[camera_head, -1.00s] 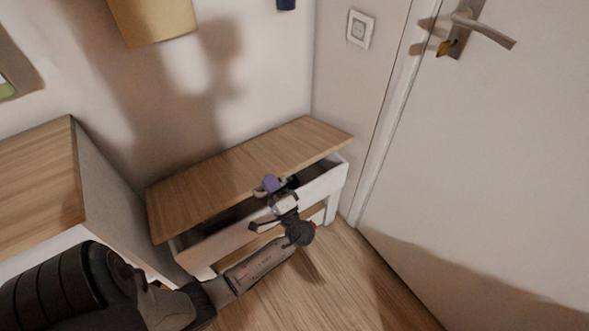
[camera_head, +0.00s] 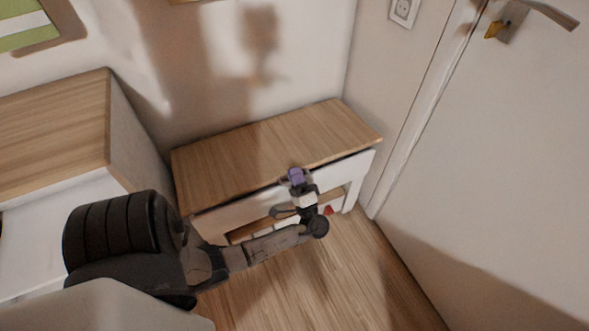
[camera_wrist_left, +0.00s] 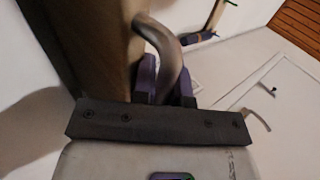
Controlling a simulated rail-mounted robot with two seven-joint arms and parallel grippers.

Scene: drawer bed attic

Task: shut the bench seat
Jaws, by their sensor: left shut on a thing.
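The bench (camera_head: 240,212) is a white box with a wooden seat (camera_head: 260,150), standing against the back wall in the head view. The seat lies almost flat, with a thin dark gap under its front edge, clearest toward the right. My left gripper (camera_head: 296,176) is at the middle of that front edge. In the left wrist view its purple fingers (camera_wrist_left: 168,82) are shut on a curved metal handle (camera_wrist_left: 165,40) beside the wooden seat (camera_wrist_left: 90,40). The fingers hide part of the handle. My right gripper is not in view.
A white cabinet with a wooden top (camera_head: 55,125) stands close to the left of the bench. A white door (camera_head: 480,170) with a metal handle is on the right. The wooden floor (camera_head: 340,280) in front of the bench is clear apart from my arm.

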